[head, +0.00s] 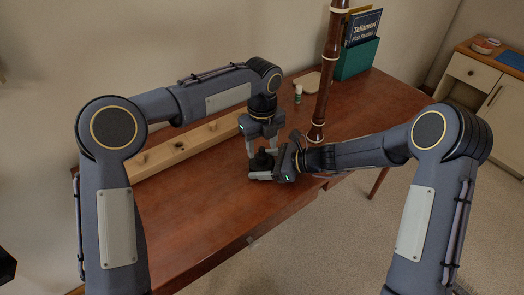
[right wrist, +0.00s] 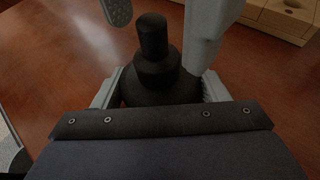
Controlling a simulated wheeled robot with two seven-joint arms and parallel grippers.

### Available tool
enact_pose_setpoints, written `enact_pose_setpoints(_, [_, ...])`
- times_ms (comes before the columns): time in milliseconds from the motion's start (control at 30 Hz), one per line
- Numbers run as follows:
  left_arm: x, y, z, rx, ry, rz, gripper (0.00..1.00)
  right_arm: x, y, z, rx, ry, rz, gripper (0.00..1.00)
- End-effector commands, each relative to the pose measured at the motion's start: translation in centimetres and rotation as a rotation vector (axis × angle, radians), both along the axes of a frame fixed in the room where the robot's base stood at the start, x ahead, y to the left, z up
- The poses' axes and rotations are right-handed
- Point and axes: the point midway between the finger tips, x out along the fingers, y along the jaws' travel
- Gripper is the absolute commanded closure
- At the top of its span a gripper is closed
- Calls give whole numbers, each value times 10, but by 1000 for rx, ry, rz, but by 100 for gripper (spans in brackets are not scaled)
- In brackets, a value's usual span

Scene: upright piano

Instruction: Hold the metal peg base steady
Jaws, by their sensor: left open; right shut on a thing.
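The peg base (right wrist: 160,75) is dark, with a wide stepped foot and a round peg standing up from it. In the head view it shows as a small dark shape (head: 262,160) on the red-brown table, partly hidden by my grippers. My right gripper (head: 262,176) comes in low from the right and is shut on the peg base; in the right wrist view its fingers (right wrist: 158,92) lie on either side of the foot. My left gripper (head: 262,150) points down just above the base. It is open, with its fingers (right wrist: 160,25) apart on either side of the peg.
A long pale wooden block (head: 165,152) lies along the table's wall side. A tall brown woodwind body (head: 328,75) stands on the table behind my right gripper. The table front (head: 200,235) is clear.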

Motion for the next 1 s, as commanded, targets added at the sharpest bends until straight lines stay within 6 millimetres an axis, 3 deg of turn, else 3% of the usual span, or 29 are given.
enact_pose_setpoints(100, [0, 0, 10, 0, 0, 1, 47, 0, 0, 0, 1, 0, 0, 97])
enact_pose_setpoints(400, [0, 0, 10, 1, 1, 9, 51, 0, 0, 0, 1, 0, 0, 97])
enact_pose_setpoints(533, [-1, 0, 11, 5, 3, 112, 51, 0, 0, 0, 0, 0, 0, 97])
enact_pose_setpoints(667, [-2, -1, 12, 12, 7, 367, 51, 0, 0, 0, 0, 0, 0, 97])
enact_pose_setpoints(1000, [-2, 0, 23, 26, 2, 1331, 51, 0, 0, 0, 0, 0, -1, 97])
